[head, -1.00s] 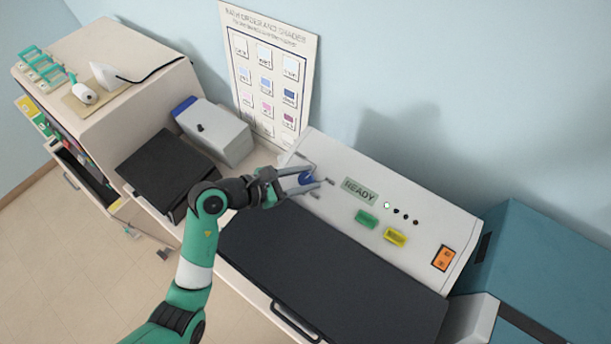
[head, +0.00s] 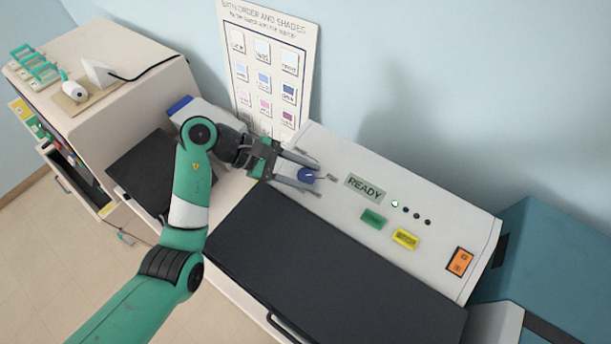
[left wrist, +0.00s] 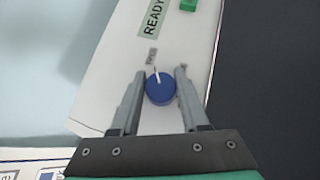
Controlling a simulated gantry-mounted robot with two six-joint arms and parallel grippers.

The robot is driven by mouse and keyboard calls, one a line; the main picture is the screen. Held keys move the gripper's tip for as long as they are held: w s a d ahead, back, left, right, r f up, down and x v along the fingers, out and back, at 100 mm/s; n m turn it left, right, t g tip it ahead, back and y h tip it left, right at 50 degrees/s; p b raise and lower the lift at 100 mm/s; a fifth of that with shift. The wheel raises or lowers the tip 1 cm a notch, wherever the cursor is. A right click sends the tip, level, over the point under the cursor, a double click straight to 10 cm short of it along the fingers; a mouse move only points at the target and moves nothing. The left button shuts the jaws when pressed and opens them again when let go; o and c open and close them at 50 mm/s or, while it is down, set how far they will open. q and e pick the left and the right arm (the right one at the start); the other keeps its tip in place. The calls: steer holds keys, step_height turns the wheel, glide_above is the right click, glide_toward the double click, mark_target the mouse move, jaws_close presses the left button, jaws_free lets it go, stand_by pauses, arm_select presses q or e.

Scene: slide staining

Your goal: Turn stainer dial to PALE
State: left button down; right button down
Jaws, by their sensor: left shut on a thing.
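The stainer (head: 345,160) is a pale sloped panel with a blue round dial (head: 306,175) near its left end. My left gripper (head: 314,179) is shut on the dial, one finger on each side. In the left wrist view the dial (left wrist: 160,90) sits between the two fingers, and its white pointer line aims up and slightly left at a small grey label (left wrist: 151,57). That label is too small to read. The other labels around the dial are hidden by my fingers. My right gripper is not in view.
The panel also has a READY display (head: 365,188), a green button (head: 373,219), a yellow button (head: 405,238) and an orange switch (head: 460,261). A dark lid (head: 330,270) lies in front. A shade chart (head: 268,65) leans on the wall behind.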

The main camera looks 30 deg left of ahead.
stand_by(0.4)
arm_select(q)
steer(key=c, duration=0.7)
jaws_free()
steer(key=b+v, duration=0.2)
steer(key=v, duration=0.6)
steer(key=shift+a, duration=0.1)
steer(key=p+v, duration=0.3)
steer(key=p, duration=0.1)
steer(key=shift+s+a+r, duration=0.1)
steer(key=shift+a+r, duration=0.05)
steer(key=shift+r, duration=0.05)
